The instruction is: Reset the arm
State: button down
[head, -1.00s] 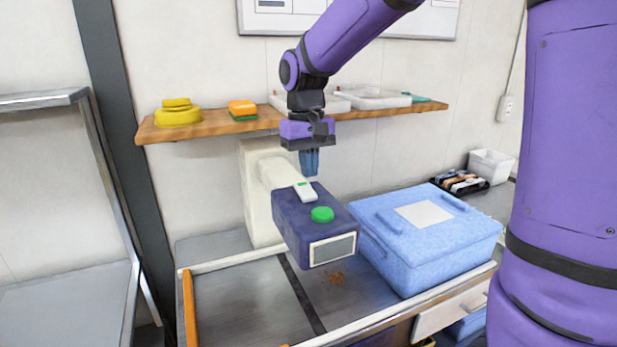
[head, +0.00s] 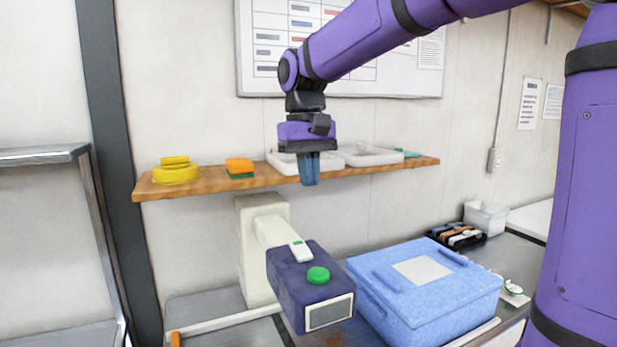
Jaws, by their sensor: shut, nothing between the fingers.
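My gripper (head: 309,182) hangs from my purple arm in the head view, fingers pointing straight down. Its blue fingers are together with nothing between them. It is in the air in front of the wooden shelf (head: 222,184), above the dark blue machine head (head: 290,275) with the green button (head: 318,275). A clear gap shows between the fingertips and the machine.
A blue lidded box (head: 425,305) stands right of the machine. White trays (head: 370,155), a yellow stacked item (head: 175,174) and an orange-green sponge (head: 239,167) are on the shelf. A white bin (head: 486,217) stands at the back right. A metal rack (head: 45,156) is at left.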

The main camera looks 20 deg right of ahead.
jog(key=s+d+f+t, duration=0.2)
jog(key=s+d+t, duration=0.1)
jog(key=s, duration=0.7)
jog(key=s+d+f+t, duration=0.3)
jog(key=s, duration=0.7)
jog(key=shift+s+d+f+t, duration=0.2)
jog(key=shift+s+f+t, duration=0.1)
jog(key=shift+t, duration=0.1)
